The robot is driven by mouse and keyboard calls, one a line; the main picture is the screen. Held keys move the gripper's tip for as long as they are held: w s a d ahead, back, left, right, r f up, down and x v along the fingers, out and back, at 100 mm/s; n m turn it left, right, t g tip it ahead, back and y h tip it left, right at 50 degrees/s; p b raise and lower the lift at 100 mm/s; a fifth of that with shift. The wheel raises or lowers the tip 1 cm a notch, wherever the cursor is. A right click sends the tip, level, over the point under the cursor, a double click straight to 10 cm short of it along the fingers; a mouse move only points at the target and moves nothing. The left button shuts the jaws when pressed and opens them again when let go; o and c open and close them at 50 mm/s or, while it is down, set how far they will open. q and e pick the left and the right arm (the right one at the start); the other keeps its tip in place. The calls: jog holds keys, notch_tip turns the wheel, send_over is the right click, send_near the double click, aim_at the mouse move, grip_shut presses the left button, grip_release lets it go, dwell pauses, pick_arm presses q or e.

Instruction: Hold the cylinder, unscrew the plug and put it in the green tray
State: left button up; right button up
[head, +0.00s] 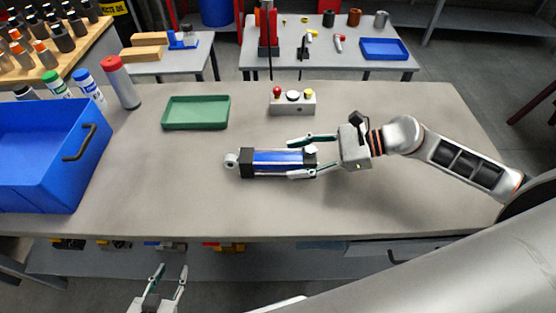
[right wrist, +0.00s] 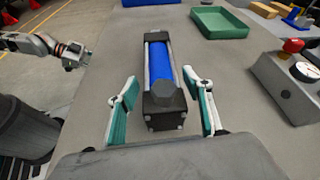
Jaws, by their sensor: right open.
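The cylinder (head: 277,162) lies on the table, with a blue barrel, dark end blocks and a metal eye at its left end. In the right wrist view, a grey hexagonal plug (right wrist: 168,94) sits on the cylinder's near end block. My right gripper (head: 291,158) is open, its fingers on either side of the cylinder's right end; in the right wrist view gaps show between fingers and block. My left gripper (head: 168,272) is open and empty, off the table's front edge. The green tray (head: 196,124) is empty, behind and left of the cylinder.
A button box (head: 292,107) stands behind the cylinder, right of the green tray. A large blue crate (head: 40,160) and several bottles, one a red-capped can (head: 121,85), are at the left. The table between the crate and the cylinder is clear.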

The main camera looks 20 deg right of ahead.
aim_at(278, 160)
jog(key=p+x, duration=0.1)
jog(key=x, duration=0.4)
jog(key=shift+w+a, duration=0.1)
jog(key=shift+a, duration=0.1)
jog(key=shift+c, duration=0.3)
grip_shut()
jog(key=shift+w+r, duration=0.1)
jog(key=shift+r, duration=0.05)
